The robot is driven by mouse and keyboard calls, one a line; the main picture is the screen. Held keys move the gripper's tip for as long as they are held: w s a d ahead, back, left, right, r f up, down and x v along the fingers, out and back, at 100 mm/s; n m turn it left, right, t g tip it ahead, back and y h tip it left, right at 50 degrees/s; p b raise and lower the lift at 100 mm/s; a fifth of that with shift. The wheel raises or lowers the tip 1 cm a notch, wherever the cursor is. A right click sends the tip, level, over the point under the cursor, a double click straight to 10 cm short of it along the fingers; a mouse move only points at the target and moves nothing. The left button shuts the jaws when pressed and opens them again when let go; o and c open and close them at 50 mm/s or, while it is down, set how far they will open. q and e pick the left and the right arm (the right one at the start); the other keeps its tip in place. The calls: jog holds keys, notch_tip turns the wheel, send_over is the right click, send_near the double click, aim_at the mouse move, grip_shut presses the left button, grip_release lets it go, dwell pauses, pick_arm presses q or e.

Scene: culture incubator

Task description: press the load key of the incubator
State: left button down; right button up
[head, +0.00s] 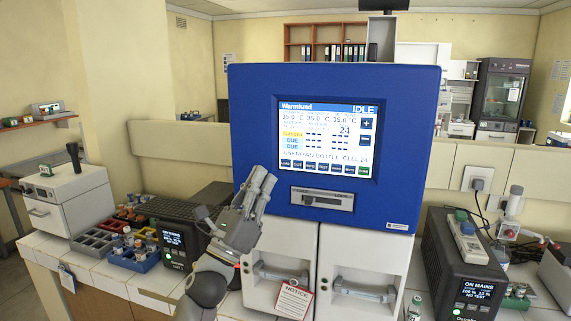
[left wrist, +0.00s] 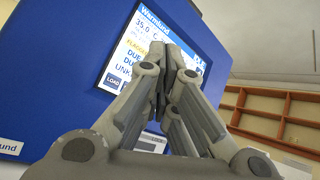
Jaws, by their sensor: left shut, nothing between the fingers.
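The incubator (head: 258,105) has a blue upper front and white doors below. Its lit screen (head: 325,135) reads "Warmlund" and "IDLE". A row of dark keys runs along the screen's lower edge, ending in a green one. The load key (head: 285,163) is at the left end of that row. It also shows, labelled LOAD, in the left wrist view (left wrist: 113,81), left of my fingers. My left gripper (head: 263,177) is shut and empty, below and left of the load key in the head view. Contact with the panel cannot be seen. My right gripper is not in view.
A slot unit (head: 322,198) sits below the screen. A notice tag (head: 293,301) hangs at the left door handle. A black power unit (head: 468,265) stands right of the incubator. Vial racks (head: 133,250) and a white device (head: 70,200) stand at the left.

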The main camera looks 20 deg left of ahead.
aim_at(286, 163)
pick_arm(q)
jog(key=shift+w+d+f+b, duration=0.1)
jog(key=shift+w+b, duration=0.85)
jog(key=shift+w, duration=1.25)
jog(key=shift+w+d+b, duration=0.1)
jog(key=shift+w+b, duration=0.8)
jog(key=shift+w, duration=1.3)
jog(key=shift+w+b, duration=0.2)
jog(key=shift+b, duration=0.3)
jog(key=shift+w, duration=0.25)
